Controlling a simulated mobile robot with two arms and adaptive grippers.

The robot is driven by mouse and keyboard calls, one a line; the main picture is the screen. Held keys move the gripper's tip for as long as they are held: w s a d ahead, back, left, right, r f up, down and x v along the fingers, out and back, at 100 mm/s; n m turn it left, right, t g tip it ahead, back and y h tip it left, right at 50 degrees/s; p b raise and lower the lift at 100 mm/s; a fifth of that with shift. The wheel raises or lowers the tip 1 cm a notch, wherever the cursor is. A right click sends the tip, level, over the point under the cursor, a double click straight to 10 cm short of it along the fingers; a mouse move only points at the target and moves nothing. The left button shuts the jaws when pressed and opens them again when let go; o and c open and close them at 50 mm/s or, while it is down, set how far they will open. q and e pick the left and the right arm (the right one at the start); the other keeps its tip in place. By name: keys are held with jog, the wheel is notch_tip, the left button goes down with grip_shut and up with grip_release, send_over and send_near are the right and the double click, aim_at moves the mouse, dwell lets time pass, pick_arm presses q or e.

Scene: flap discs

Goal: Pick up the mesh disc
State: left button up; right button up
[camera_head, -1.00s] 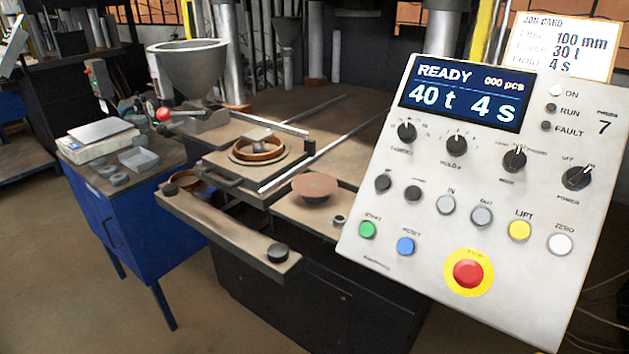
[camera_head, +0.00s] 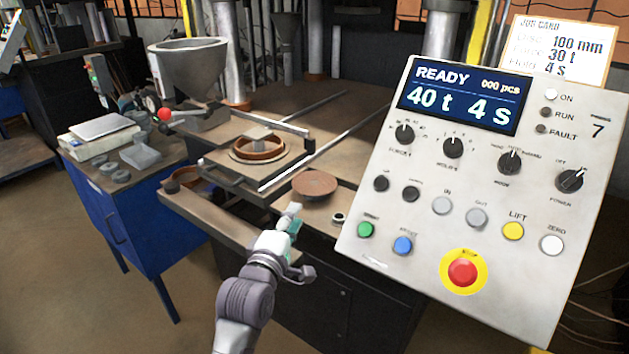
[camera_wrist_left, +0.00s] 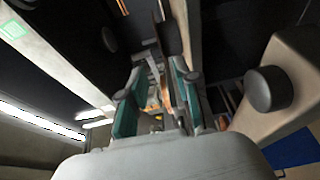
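A flat brown round disc (camera_head: 315,184) lies on the right part of the press table; its surface is too small to tell whether it is mesh. My left gripper (camera_head: 292,215) is in front of and below this disc, apart from it, near the table's front edge. In the left wrist view its two teal-padded fingers (camera_wrist_left: 160,92) stand apart with nothing clear held between them. No disc can be made out in that view. My right gripper is not in view.
A control panel (camera_head: 395,212) fills the right side, close to my left gripper. A round mould (camera_head: 258,148) sits behind left on the press. A small dark ring (camera_head: 339,217) lies right of the gripper. A blue cabinet (camera_head: 150,235) stands at the left.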

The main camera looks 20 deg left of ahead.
aim_at(308, 193)
pick_arm(q)
jog(key=w+p, duration=0.1)
jog(key=w, duration=0.9)
jog(key=shift+w+d, duration=0.1)
jog(key=shift+d, duration=0.05)
grip_shut()
